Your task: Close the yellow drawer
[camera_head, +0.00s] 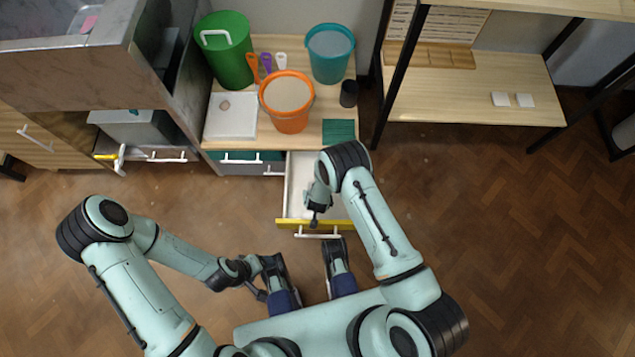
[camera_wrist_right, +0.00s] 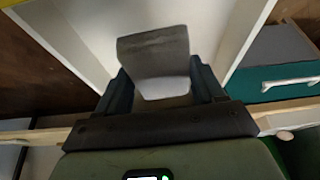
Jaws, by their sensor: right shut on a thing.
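The yellow drawer (camera_head: 287,223) is pulled out from under the work table. Its white interior is exposed, and its pale bar handle (camera_head: 318,236) faces me. My right gripper (camera_head: 314,208) is over the open drawer, close behind its yellow front. In the right wrist view, its dark fingers (camera_wrist_right: 160,85) are shut on a grey block-like thing (camera_wrist_right: 153,47), with the white drawer interior beyond. What this thing is, I cannot tell. My left gripper (camera_head: 257,284) is low, left of the drawer and apart from it. Its fingers are too small to read.
The table holds an orange bucket (camera_head: 287,112), a green bucket (camera_head: 221,62), a teal bucket (camera_head: 331,66) and a dark cup (camera_head: 349,93). A teal drawer (camera_head: 240,157) beside the yellow one is shut. A shelf (camera_head: 440,105) stands at right. The right floor is clear.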

